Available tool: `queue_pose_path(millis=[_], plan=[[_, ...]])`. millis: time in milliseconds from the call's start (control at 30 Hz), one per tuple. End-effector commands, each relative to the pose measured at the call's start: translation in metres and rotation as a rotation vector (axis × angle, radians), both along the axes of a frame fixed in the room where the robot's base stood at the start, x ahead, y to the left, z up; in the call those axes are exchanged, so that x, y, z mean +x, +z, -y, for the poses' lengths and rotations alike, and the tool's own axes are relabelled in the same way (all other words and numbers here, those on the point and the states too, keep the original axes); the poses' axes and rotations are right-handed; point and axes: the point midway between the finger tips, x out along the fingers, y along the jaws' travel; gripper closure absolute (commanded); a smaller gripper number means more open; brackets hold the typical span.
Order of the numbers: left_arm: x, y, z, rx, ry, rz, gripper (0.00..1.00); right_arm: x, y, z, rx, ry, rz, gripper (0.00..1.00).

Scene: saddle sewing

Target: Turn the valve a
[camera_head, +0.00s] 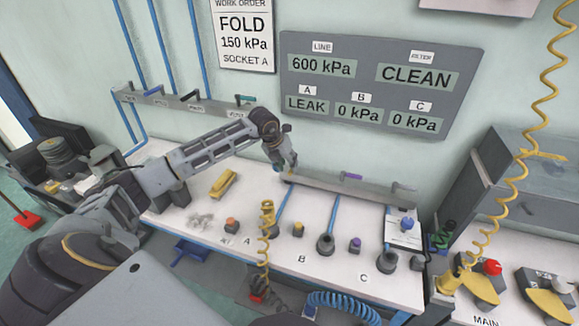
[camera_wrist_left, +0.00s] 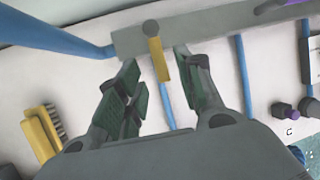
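Valve a appears to be the yellow handle (camera_wrist_left: 162,66) on the grey rail, pointing away from its round grey pivot in the left wrist view. My left gripper (camera_wrist_left: 156,62) is open, with one finger on each side of this handle and visible gaps between. In the head view the left gripper (camera_head: 286,163) is at the left end of the bench rail (camera_head: 330,187) and hides most of the valve. A purple handle (camera_head: 351,177) and a grey handle (camera_head: 404,187) sit farther right on the rail. My right gripper does not show.
The wall panel (camera_head: 455,70) reads A LEAK, B and C 0 kPa, line 600 kPa, filter CLEAN. A yellow brush (camera_head: 223,183) lies on the bench. A coiled yellow hose (camera_head: 267,222) stands near label A. Blue hoses run down from the rail.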

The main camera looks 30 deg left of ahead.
Motion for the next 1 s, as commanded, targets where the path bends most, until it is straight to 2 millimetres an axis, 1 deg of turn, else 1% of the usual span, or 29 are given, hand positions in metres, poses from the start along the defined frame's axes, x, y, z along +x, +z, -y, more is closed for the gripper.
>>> queue_pose_path(millis=[100,300,667,933,967,1000], plan=[[0.006,-0.011,0.002,-0.002,0.0,0.0,0.64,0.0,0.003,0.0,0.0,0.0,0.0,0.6],[0.011,-0.023,0.003,-0.001,-0.001,-0.001,0.64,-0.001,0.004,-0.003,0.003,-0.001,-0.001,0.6],[0.012,-0.026,0.002,0.0,0.0,0.0,0.64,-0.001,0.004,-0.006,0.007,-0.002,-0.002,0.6],[0.012,-0.026,0.002,0.0,0.0,0.0,0.97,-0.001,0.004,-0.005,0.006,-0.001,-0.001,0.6],[0.012,-0.026,0.002,0.0,0.0,0.0,1.0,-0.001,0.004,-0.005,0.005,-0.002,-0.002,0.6],[0.012,-0.026,0.002,0.0,0.0,0.0,1.0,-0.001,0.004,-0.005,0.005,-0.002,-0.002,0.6]])
